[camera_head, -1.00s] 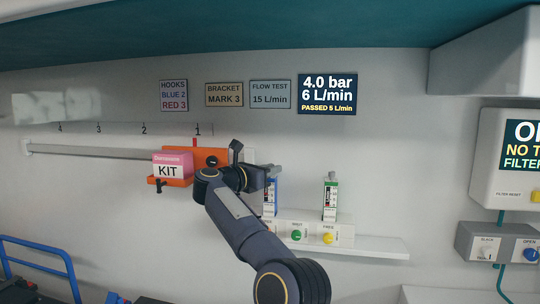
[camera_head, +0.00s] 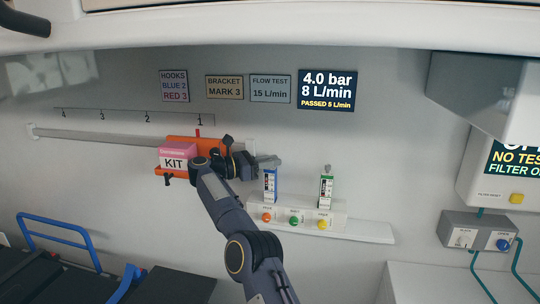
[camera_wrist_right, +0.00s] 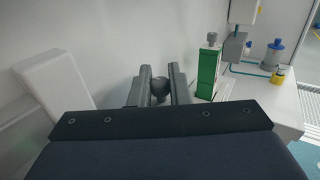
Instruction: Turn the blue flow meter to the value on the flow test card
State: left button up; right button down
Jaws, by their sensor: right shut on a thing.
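The blue flow meter (camera_head: 270,184) stands upright on the white wall ledge. My right gripper (camera_head: 266,162) is at its top, shut on its knob. The wrist view shows the grey round knob (camera_wrist_right: 160,87) between the two fingers (camera_wrist_right: 160,80). The flow test card (camera_head: 270,88) reads 15 L/min. The dark display (camera_head: 327,90) beside it reads 4.0 bar, 8 L/min, passed 5 L/min. The meter's scale is too small to read. My left gripper is not in view.
A green flow meter (camera_head: 326,188) stands close to the right, also in the wrist view (camera_wrist_right: 208,72). Orange, green and yellow buttons sit below. An orange bracket (camera_head: 176,171) with a pink kit box (camera_head: 174,156) is on the rail to the left. A grey valve box (camera_head: 478,233) is at right.

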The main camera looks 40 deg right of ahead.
jog(key=shift+f, duration=0.1)
jog(key=c, duration=1.4)
grip_release()
jog(key=p+v, duration=0.4)
jog(key=v, duration=0.3)
jog(key=shift+a, duration=0.35)
jog(key=shift+w, duration=0.1)
jog(key=shift+c, duration=0.2)
